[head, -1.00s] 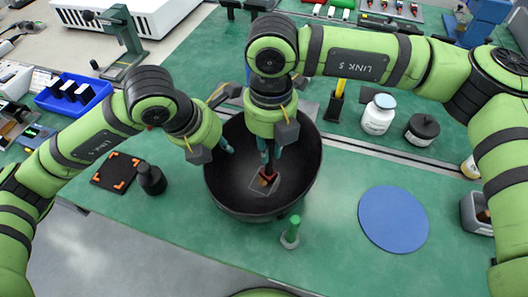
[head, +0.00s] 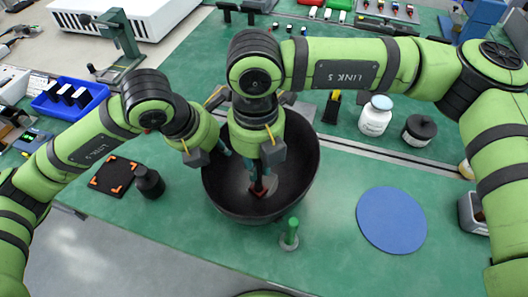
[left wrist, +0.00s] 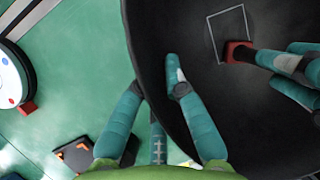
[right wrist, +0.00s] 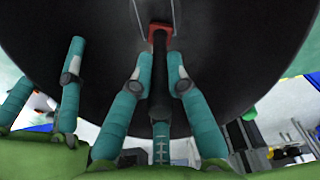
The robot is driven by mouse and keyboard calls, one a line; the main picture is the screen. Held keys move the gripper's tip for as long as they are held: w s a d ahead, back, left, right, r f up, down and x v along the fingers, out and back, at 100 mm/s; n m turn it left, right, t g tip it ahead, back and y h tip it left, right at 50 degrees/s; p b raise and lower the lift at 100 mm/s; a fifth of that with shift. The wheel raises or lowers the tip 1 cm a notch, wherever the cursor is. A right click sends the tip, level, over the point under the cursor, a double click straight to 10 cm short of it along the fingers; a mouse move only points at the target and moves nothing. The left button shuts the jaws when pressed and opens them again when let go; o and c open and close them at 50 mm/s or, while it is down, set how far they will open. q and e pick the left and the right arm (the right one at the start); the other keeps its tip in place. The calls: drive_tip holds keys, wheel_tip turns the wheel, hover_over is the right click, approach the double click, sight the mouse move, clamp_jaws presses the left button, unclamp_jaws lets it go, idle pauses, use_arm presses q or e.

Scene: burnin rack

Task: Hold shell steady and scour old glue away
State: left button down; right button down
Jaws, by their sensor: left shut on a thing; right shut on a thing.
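The shell is a large dark bowl (head: 225,195) on the green bench. My left gripper (head: 222,150) is shut on its left rim; in the left wrist view (left wrist: 153,90) one finger is outside the wall and one inside. My right gripper (head: 262,172) is inside the bowl, shut on the dark handle of a scouring tool (right wrist: 160,75). The tool's red head (right wrist: 160,27) is at the bowl's inner surface, beside or over a thin grey square outline (left wrist: 228,35). I cannot make out glue inside the outline.
A blue round mat (head: 391,220) lies to the right, with a white jar (head: 376,116) and a dark jar (head: 420,130) behind. A black pad with orange corners (head: 116,174) and a black knob (head: 149,182) are left.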

drive_tip(key=shift+w+d, duration=1.1)
drive_tip(key=shift+w, duration=1.8)
drive_tip(key=shift+s+a+r, duration=0.1)
drive_tip(key=shift+s+a, duration=0.35)
drive_tip(key=shift+s, duration=0.45)
drive_tip(key=shift+s+a+f, duration=0.1)
drive_tip(key=shift+s+a, duration=0.35)
drive_tip(key=shift+s, duration=0.5)
drive_tip(key=shift+s+a+r, duration=0.1)
drive_tip(key=shift+s+a, duration=0.35)
drive_tip(key=shift+s, duration=0.45)
drive_tip(key=shift+r, duration=3.9)
use_arm(q)
drive_tip(key=c, duration=1.2)
unclamp_jaws()
drive_tip(key=shift+c, duration=0.2)
use_arm(e)
drive_tip(key=shift+w+d, duration=0.1)
use_arm(q)
drive_tip(key=v, duration=1.2)
